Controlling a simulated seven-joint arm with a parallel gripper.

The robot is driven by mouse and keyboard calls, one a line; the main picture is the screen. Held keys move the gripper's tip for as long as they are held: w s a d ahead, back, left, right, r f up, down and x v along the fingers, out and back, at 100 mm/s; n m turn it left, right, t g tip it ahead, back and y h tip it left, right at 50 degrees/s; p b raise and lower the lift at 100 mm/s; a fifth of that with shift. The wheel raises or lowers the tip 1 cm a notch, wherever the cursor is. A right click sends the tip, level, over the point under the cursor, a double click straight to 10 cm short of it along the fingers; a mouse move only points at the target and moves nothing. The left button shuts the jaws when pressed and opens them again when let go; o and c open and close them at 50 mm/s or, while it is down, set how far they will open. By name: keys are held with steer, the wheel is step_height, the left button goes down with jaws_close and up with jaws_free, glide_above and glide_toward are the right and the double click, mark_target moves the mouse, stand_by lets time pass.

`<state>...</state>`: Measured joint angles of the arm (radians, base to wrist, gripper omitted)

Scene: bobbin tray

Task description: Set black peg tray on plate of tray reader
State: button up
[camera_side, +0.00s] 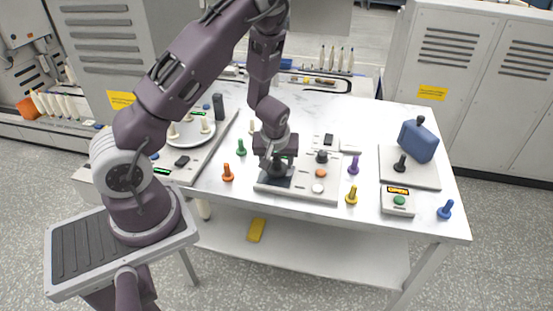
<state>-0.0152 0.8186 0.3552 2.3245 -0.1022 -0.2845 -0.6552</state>
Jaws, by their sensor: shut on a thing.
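A round white plate (178,139) with several cream pegs sits on a grey base at the left. A grey plate (428,178) with a black peg (400,163) is at the right. I cannot tell which is the tray reader's plate.
The board has a black knob (322,156), an orange disc (320,173) and a white disc (318,188). Orange (227,173), green (241,147), yellow (351,194), purple (353,164) and blue (445,210) pegs stand around. A box (398,201) reads OPEN.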

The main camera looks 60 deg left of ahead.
steer(key=shift+f, duration=0.6)
steer(key=o, duration=1.5)
steer(key=shift+c, duration=0.2)
